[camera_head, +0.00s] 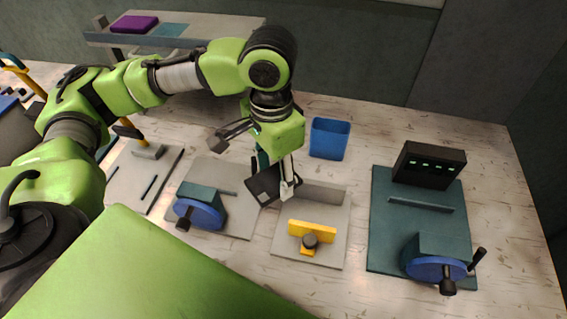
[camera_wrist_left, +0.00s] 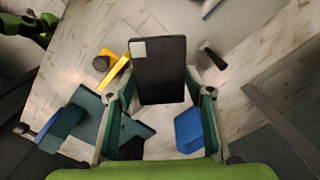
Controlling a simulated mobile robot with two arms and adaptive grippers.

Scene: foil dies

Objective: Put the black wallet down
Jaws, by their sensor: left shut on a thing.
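The black wallet (camera_head: 268,187) is a flat dark slab with a small pale square near one corner. My left gripper (camera_head: 276,176) is shut on it and holds it tilted, above the area between two grey plates in the head view. In the left wrist view the wallet (camera_wrist_left: 160,75) sits between the fingers of the left gripper (camera_wrist_left: 160,100), its pale square at the upper left. I cannot tell how high it hangs above the surface. My right gripper does not show.
A blue bin (camera_head: 329,139) stands behind the wallet to the right. A yellow clamp (camera_head: 311,235) stands on a grey plate in front. A blue-wheeled device (camera_head: 201,207) is to the left; a teal board (camera_head: 420,220) with a black box is at the right.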

